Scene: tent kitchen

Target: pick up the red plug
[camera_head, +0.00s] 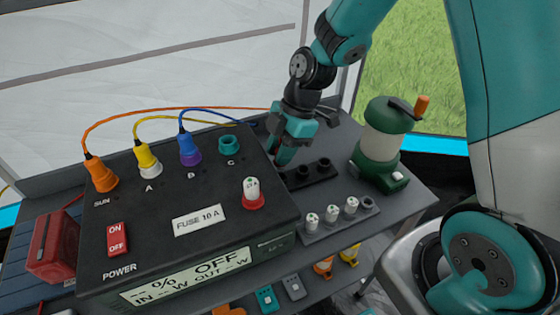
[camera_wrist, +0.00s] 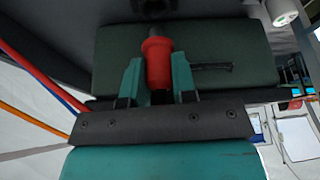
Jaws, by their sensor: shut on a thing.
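My gripper (camera_head: 282,160) is low behind the right rear of the black power box (camera_head: 150,225), near a black holder with round sockets (camera_head: 318,170). In the wrist view my gripper (camera_wrist: 157,78) has its teal fingers shut on the red plug (camera_wrist: 157,62), one on each side. The plug has a wider red collar and a dark tip pointing up in the picture.
Orange (camera_head: 101,175), yellow (camera_head: 147,161) and blue (camera_head: 189,149) plugs with cables stand in the box top, beside an empty teal socket (camera_head: 229,146). A white fuse (camera_head: 252,187) stands in a red ring.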

